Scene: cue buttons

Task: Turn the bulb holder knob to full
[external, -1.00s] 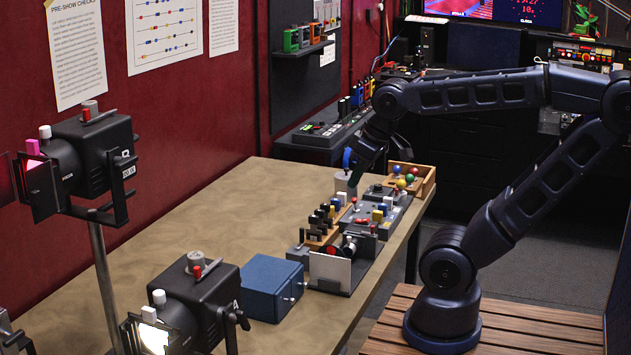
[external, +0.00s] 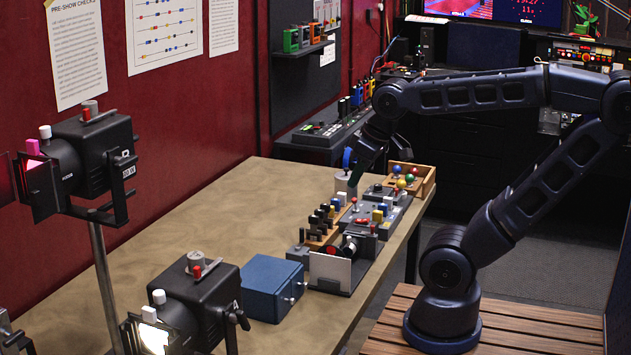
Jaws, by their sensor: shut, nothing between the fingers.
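My gripper (external: 354,181) is shut and empty. It points down over the far end of the bench, next to a white cup-like thing (external: 342,188). A small grey unit with a dark knob on top (external: 376,188) stands just right of the fingertips. Nearer the camera, a dark stand with a lens and a white card (external: 330,271) sits at the bench's right edge. I cannot tell which of these parts is the bulb holder, and its knob's setting cannot be read. From this angle I cannot tell whether the fingertips touch anything.
A grey panel with coloured buttons (external: 384,218) and a wooden rack of dark pegs (external: 317,241) crowd the bench's right side. A wooden tray of coloured balls (external: 426,182) is behind. A blue box (external: 272,288) and stage lamps (external: 98,155) stand nearer. The bench's left is clear.

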